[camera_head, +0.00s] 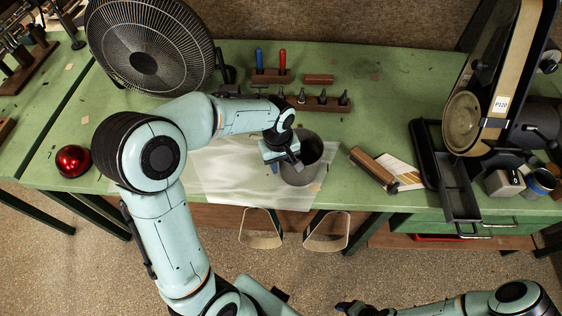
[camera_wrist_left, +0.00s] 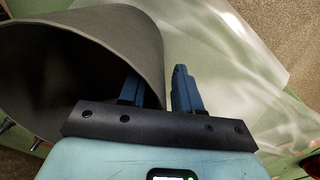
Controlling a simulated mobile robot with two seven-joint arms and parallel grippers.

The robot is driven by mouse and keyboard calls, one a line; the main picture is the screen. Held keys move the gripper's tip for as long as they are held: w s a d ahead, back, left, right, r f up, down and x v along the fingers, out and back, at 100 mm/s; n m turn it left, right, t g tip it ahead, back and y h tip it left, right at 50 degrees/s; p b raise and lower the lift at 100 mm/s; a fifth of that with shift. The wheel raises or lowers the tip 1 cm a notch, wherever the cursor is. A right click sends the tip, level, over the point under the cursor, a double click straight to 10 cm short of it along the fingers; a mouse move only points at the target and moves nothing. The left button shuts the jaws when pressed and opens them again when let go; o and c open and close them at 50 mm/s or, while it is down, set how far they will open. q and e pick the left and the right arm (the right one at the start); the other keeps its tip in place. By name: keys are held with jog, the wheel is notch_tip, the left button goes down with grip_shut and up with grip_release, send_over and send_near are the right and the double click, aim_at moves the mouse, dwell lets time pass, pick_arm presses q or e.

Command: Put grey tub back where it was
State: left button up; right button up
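The grey tub (camera_head: 299,174) stands near the table's front edge, by the right side of a translucent sheet, with its dark opening facing up. My left gripper (camera_head: 283,163) is at the tub's left rim. In the left wrist view, the tub (camera_wrist_left: 120,30) fills the upper left. The left gripper (camera_wrist_left: 160,88) has one blue finger inside the tub and the other outside; the wall is between them, and a small gap shows beside the outer finger. My right gripper (camera_head: 354,308) is partly in view at the bottom edge, away from the table; its fingers are unclear.
Behind the tub are a tool block (camera_head: 330,103) and a rack with blue and red handles (camera_head: 270,76). A fan (camera_head: 150,45) stands at back left, a red dome (camera_head: 73,160) at left. A wooden block (camera_head: 373,167) and a belt sander (camera_head: 490,100) are at right.

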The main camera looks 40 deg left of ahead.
pick_arm(q)
jog(key=shift+w, duration=0.1)
jog(key=shift+r, duration=0.15)
notch_tip(320, 180, up, 12)
jog(key=p, duration=0.1)
jog(key=shift+s+a, duration=0.15)
jog(key=shift+s, duration=0.15)
pick_arm(e)
jog(key=shift+w+r, duration=0.9)
